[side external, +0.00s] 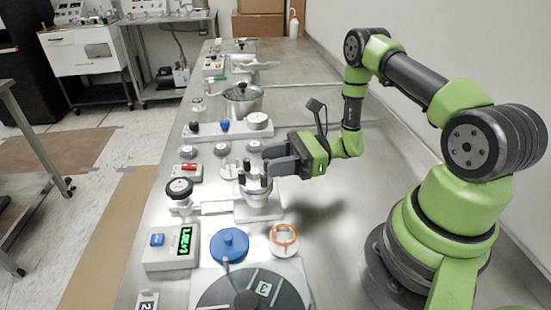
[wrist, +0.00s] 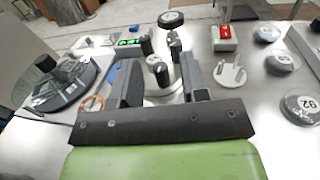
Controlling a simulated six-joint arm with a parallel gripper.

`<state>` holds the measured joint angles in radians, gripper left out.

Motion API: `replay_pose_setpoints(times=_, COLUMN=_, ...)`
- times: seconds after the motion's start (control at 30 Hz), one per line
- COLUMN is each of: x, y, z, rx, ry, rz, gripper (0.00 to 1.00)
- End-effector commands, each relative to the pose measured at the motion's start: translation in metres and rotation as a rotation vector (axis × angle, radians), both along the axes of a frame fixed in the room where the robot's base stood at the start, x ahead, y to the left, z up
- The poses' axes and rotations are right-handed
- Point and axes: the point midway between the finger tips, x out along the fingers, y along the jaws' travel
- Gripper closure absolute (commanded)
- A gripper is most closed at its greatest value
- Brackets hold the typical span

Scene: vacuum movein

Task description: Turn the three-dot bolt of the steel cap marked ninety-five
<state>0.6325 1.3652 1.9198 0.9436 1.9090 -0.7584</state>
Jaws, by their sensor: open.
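A steel cap (side external: 257,189) stands on a metal block near the middle of the bench, with several upright black bolts on it. In the wrist view the cap (wrist: 166,97) shows between and beyond my fingers. One black bolt (wrist: 160,73) with pale dots stands between the fingers; I cannot count its dots surely. Another black bolt (wrist: 146,46) stands farther off. My gripper (side external: 268,158) is open, level and empty, just above and to the right of the cap. It also shows open in the wrist view (wrist: 157,64). The number ninety-five is not readable.
A black handwheel (side external: 180,187) and a display box (side external: 171,246) stand left of the cap. A blue knobbed lid (side external: 230,242), a copper-coloured ring (side external: 284,238) and a large round lid (side external: 254,290) lie nearer the camera. Steel discs (wrist: 300,108) lie at right in the wrist view.

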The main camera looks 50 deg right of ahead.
Motion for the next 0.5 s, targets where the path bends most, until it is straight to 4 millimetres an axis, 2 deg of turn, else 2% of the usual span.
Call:
replay_pose_setpoints(times=0.07, x=-0.0001, y=-0.0002, z=0.0, rx=0.0, ry=0.0, rz=0.0, gripper=0.61)
replay_pose_setpoints(times=0.23, x=-0.0002, y=-0.0002, z=0.0, rx=0.001, ry=0.001, rz=0.0, gripper=1.0)
replay_pose_setpoints(times=0.5, x=-0.0014, y=0.0013, z=0.0003, rx=0.009, ry=0.004, rz=-0.064, gripper=1.0)
